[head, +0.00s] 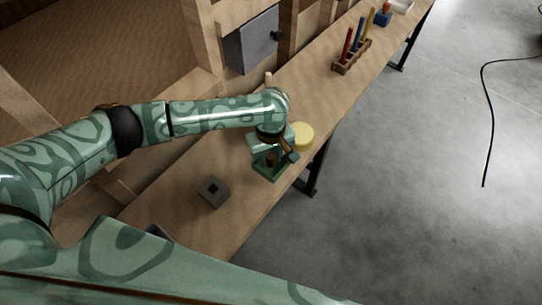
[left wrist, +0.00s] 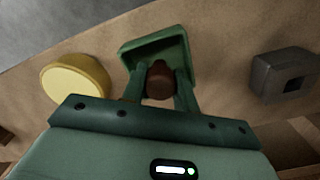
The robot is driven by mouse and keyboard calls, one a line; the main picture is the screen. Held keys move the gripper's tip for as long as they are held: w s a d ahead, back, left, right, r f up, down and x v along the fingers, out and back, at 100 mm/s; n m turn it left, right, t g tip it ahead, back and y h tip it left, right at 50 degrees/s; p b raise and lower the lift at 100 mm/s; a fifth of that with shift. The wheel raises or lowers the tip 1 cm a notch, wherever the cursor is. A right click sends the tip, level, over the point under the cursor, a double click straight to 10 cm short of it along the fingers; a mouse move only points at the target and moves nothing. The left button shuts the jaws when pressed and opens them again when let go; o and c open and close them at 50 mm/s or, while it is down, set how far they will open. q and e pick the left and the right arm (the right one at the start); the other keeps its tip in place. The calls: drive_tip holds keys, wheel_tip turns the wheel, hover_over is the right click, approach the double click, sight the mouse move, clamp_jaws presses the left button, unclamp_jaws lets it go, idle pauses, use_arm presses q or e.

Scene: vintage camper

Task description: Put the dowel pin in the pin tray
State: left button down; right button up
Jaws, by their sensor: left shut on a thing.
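My left gripper (head: 273,157) points down over the workbench and is shut on a dark brown dowel pin (head: 271,160). In the left wrist view the round end of the dowel pin (left wrist: 160,78) shows between the two fingers (left wrist: 160,90). The green pin tray (head: 268,174) sits on the bench just below the gripper, near the front edge. In the left wrist view the pin tray (left wrist: 148,52) lies right behind the pin, its near part hidden by the fingers. I cannot tell whether the pin touches the tray floor. My right gripper is not in view.
A yellow round object (head: 303,136) stands close to the tray. A grey block with a square hole (head: 213,192) sits on the other side. Farther along the bench (head: 305,83) are a pale peg (head: 268,80) and a rack of coloured sticks (head: 351,57). A grey box (head: 252,42) is behind.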

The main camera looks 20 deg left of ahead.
sight(271, 155)
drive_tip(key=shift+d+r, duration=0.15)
use_arm(q)
drive_tip(key=c, duration=1.4)
unclamp_jaws()
drive_tip(key=shift+f, duration=0.1)
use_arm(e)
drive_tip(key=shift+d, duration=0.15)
use_arm(q)
drive_tip(key=shift+o, duration=0.2)
wheel_tip(271, 155, up, 12)
drive_tip(key=p, duration=0.7)
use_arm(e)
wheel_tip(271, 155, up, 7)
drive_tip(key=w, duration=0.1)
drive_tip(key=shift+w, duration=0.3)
